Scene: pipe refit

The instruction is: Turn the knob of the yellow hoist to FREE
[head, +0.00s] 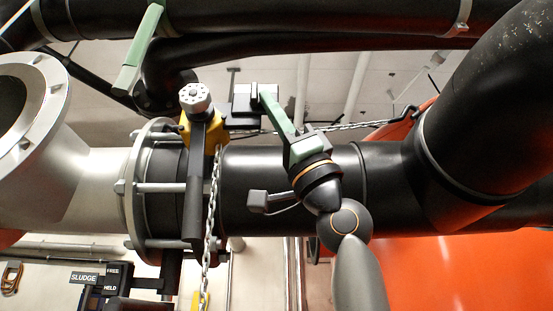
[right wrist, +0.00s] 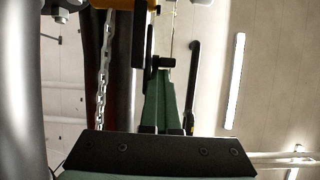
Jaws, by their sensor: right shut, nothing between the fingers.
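The yellow hoist (head: 216,134) hangs beside the flange of the black pipe in the head view, with a dark lever (head: 194,190) hanging down. A round grey, ridged knob (head: 195,97) is on its upper left. My right gripper (head: 264,92) is shut and empty, its green fingers pointing up and left, to the right of the knob and apart from it. The fingertips are close to a dark block (head: 241,108) on the hoist's right; contact cannot be told.
A chain (head: 211,215) hangs from the hoist; another (head: 350,124) runs right to a hook. A sign (head: 112,280) reading FREE and HELD is at lower left, by a SLUDGE label (head: 84,278). Black pipes (head: 320,20) cross above. An orange tank (head: 450,270) fills the right.

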